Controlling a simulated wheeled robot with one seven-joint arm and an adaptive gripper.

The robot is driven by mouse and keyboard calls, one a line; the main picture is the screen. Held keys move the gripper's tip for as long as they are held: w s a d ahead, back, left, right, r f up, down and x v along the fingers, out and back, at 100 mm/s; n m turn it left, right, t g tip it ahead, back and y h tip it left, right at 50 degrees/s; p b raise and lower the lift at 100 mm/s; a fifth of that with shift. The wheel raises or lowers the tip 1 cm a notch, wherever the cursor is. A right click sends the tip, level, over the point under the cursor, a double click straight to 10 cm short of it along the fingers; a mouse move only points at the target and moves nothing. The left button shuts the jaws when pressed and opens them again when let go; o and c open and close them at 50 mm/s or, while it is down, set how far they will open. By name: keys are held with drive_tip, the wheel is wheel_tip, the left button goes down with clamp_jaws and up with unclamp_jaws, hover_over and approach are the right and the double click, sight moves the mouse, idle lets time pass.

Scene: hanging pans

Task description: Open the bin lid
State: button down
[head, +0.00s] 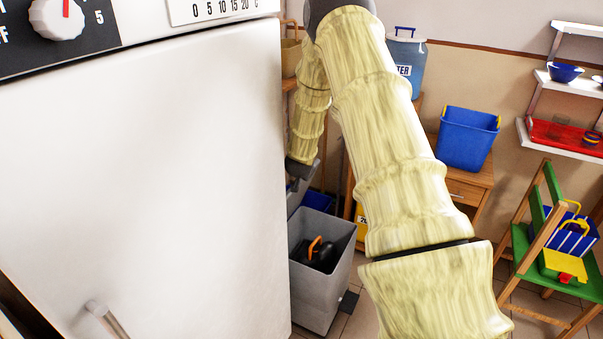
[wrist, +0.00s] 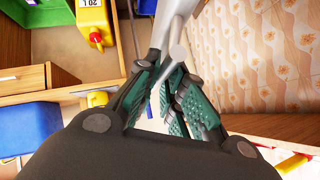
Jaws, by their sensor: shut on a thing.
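The grey bin (head: 320,262) stands on the floor right of the white appliance in the head view. Its top is open, and a dark thing with an orange handle (head: 318,250) shows inside. A grey panel that looks like the bin lid (head: 297,198) is raised above the bin's back left, partly hidden by the appliance. My gripper (head: 294,183) is at this panel's upper edge. In the wrist view my gripper's green-padded fingers (wrist: 172,88) are closed around a narrow grey piece (wrist: 175,35), apparently the lid seen edge-on. The exact contact is hard to see.
The white appliance (head: 150,180) stands close left of my arm. A wooden cabinet (head: 465,185) carries a blue bin (head: 467,138). A green-and-wood stand (head: 535,250) is at the right. Some tiled floor is clear right of the grey bin.

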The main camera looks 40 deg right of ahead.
drive_tip(key=shift+w+r, duration=0.1)
drive_tip(key=shift+w, duration=0.1)
drive_tip(key=c, duration=1.5)
unclamp_jaws()
drive_tip(key=shift+a, duration=0.1)
drive_tip(key=shift+v, duration=3.5)
drive_tip(key=shift+s, duration=0.25)
